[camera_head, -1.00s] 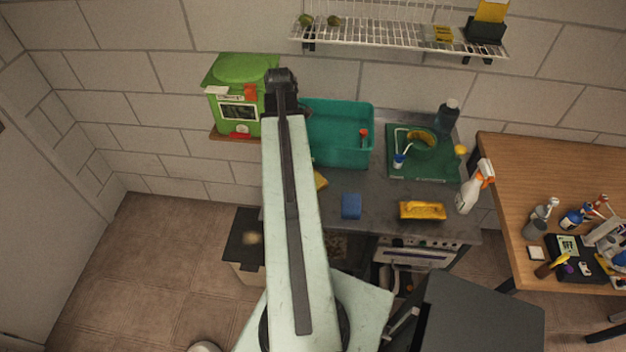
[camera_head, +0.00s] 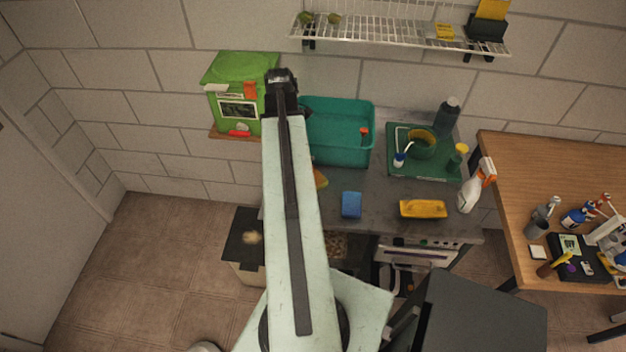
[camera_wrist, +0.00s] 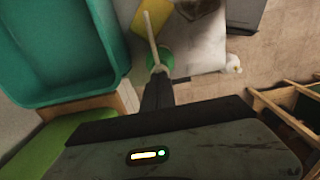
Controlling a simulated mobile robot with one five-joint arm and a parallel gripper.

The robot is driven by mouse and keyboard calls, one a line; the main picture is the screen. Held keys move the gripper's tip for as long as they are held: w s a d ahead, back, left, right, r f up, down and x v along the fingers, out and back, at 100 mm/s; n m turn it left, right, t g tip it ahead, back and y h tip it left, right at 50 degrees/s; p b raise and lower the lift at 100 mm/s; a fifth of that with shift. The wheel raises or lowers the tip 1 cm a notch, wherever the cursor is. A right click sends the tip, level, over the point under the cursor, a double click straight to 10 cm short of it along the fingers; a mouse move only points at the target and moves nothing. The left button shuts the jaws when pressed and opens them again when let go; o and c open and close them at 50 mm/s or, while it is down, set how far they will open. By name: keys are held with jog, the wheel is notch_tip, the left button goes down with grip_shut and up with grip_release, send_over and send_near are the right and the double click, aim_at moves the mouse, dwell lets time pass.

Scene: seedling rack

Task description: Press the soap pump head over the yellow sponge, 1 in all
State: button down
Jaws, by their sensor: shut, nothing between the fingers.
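The yellow sponge (camera_wrist: 152,18) lies flat near the top of the wrist view. In the head view only a piece of the sponge (camera_head: 320,179) shows beside my arm. The soap pump (camera_wrist: 160,60) shows from above as a green round body with a long white spout reaching over the sponge. My dark gripper (camera_wrist: 157,78) is shut and empty, with its tips close to the pump in the wrist picture. I cannot tell whether they touch it. In the head view my arm hides the pump and the fingertips.
A teal tub (camera_head: 340,158) stands at the wall, close on the left in the wrist view. A green bin (camera_head: 240,75) is left of it.

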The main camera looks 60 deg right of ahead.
jog(key=shift+f+b, duration=0.9)
jog(key=shift+f, duration=0.1)
jog(key=shift+r, duration=0.1)
jog(key=shift+r+p, duration=1.45)
jog(key=shift+p, duration=0.1)
notch_tip(320, 180, up, 6)
jog(key=p, duration=0.6)
